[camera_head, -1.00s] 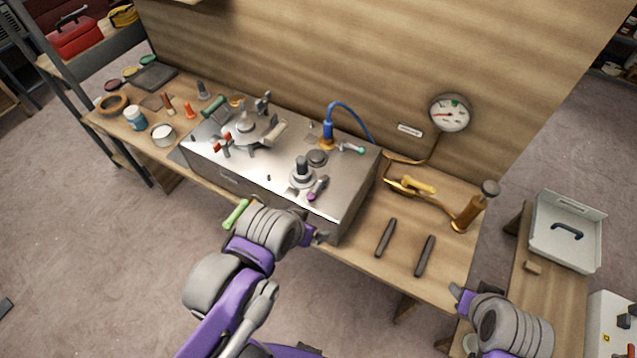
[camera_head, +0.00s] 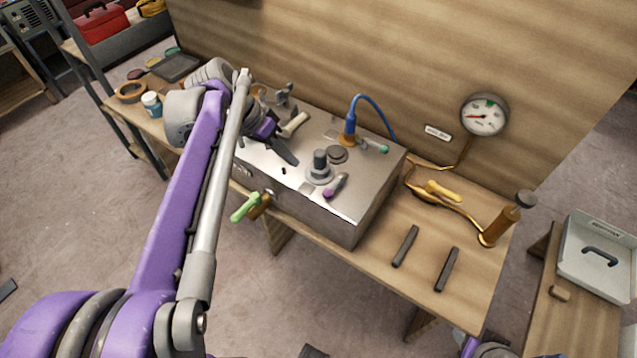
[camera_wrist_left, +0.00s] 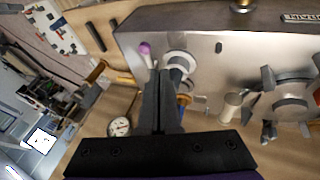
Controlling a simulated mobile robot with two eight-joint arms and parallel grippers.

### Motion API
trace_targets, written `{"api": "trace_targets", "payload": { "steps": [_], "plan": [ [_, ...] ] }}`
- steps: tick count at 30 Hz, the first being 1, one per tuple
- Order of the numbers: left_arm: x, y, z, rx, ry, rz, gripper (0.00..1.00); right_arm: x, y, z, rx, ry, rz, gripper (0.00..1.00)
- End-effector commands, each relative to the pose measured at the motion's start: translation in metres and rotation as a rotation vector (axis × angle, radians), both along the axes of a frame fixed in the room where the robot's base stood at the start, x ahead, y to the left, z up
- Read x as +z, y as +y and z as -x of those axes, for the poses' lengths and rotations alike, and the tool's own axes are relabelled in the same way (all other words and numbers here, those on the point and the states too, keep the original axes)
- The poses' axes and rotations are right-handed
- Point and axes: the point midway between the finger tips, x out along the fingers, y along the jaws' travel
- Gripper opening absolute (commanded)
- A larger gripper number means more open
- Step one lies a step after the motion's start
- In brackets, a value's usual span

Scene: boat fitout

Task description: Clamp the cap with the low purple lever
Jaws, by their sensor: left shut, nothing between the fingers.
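The purple-tipped lever (camera_head: 335,187) lies low on top of the steel box, beside a grey round fitting with an upright post (camera_head: 319,168). In the left wrist view, the lever's purple tip (camera_wrist_left: 144,48) shows just beyond my fingers, and the pale round top of a fitting (camera_wrist_left: 179,62) is beside it. I cannot tell which part is the cap. My left gripper (camera_head: 289,156) is shut and empty, above the box and left of the post. Its dark fingers (camera_wrist_left: 163,80) lie together in the wrist view. Only a piece of my right gripper (camera_head: 470,346) shows at the bottom edge.
The steel box (camera_head: 375,195) also bears a dark disc (camera_head: 337,155), a blue hose fitting (camera_head: 350,127) and a teal-tipped lever (camera_head: 374,145). A green handle (camera_head: 245,207) sticks out in front. A gauge (camera_head: 485,115) hangs behind. Two dark bars lie on the bench.

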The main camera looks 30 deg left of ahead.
Motion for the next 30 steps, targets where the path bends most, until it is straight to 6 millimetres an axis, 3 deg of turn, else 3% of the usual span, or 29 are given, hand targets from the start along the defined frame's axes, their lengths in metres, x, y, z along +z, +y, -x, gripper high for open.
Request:
{"api": "trace_targets", "payload": {
  "steps": [1,6,20,26,30],
  "plan": [
    [0.0,0.013,-0.004,-0.006,-0.013,0.019,0.0,-0.006,0.0,0.001,0.0,0.003,0.0,0.5],
    [0.006,0.031,-0.011,-0.034,-0.048,0.055,0.0,-0.011,0.0,0.002,0.0,0.005,0.0,0.5],
    [0.005,0.031,-0.013,-0.042,-0.055,0.06,0.0,-0.011,0.0,0.002,0.0,0.005,0.0,0.5],
    [-0.017,0.018,-0.021,-0.045,-0.053,0.06,0.0,-0.013,0.0,0.003,0.0,0.006,0.0,0.5],
    [-0.043,0.004,-0.03,-0.045,-0.053,0.06,0.0,-0.016,0.0,0.003,0.0,0.007,0.0,0.5]
  ]
}}
